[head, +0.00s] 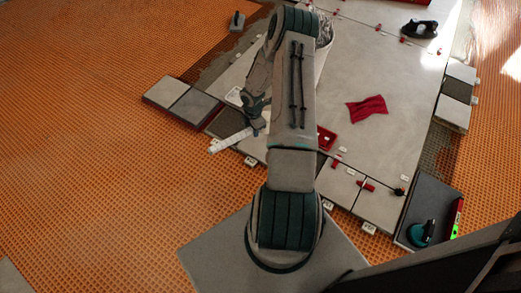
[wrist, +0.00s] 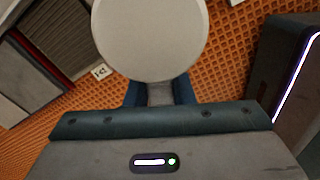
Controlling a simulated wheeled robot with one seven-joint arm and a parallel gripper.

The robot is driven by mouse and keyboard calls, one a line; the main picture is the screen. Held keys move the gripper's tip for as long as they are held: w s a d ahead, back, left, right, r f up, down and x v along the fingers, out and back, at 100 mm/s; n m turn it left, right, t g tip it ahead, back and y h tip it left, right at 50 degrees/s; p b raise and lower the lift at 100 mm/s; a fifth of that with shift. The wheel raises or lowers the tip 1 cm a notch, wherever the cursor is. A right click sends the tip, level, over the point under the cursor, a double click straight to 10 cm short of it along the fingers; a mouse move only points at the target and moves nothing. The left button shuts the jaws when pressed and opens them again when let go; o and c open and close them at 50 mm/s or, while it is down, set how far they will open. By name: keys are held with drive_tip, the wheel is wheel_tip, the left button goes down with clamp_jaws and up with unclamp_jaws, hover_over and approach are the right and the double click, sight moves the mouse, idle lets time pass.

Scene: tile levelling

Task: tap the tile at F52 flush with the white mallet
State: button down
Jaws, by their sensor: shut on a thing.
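My gripper (wrist: 159,95) is shut on the grey neck of the white mallet (wrist: 150,38). The mallet's broad, round, pale face fills the upper middle of the wrist view. In the head view my gripper (head: 252,106) hangs left of my arm, over the left edge of the tiled area. A pale bar (head: 226,143) shows just below it; I cannot tell whether it is part of the mallet. A small white tag (wrist: 99,71) stands beside the tiles in the wrist view, its text too small to read. I cannot tell which tile is at F52.
Two loose tiles (head: 184,101) lie at the left edge. A red cloth (head: 367,108) lies on the large pale tiles. A dark tile with a teal-handled tool (head: 421,233) and a level is at lower right. Open orange matting (head: 80,150) spreads left. My arm hides some tiles.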

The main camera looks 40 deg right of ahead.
drive_tip(key=s+f+n+b, duration=0.1)
drive_tip(key=f+b, duration=0.1)
drive_tip(key=f, duration=0.4)
drive_tip(key=s+f+n+b, duration=0.1)
drive_tip(key=f+n+b, duration=0.1)
drive_tip(key=f, duration=0.4)
drive_tip(key=s+f+n+b, duration=0.1)
drive_tip(key=s+f+b, duration=0.1)
drive_tip(key=f, duration=0.4)
drive_tip(key=shift+d+f+n+b, duration=0.2)
drive_tip(key=shift+f+n+b, duration=0.1)
drive_tip(key=shift+n+b, duration=0.1)
drive_tip(key=shift+r, duration=0.2)
wheel_tip(320, 180, up, 4)
drive_tip(key=p, duration=0.3)
drive_tip(key=shift+r, duration=0.1)
wheel_tip(320, 180, down, 6)
drive_tip(key=b, duration=0.4)
drive_tip(key=shift+b, duration=0.4)
wheel_tip(320, 180, up, 6)
drive_tip(key=p, duration=0.4)
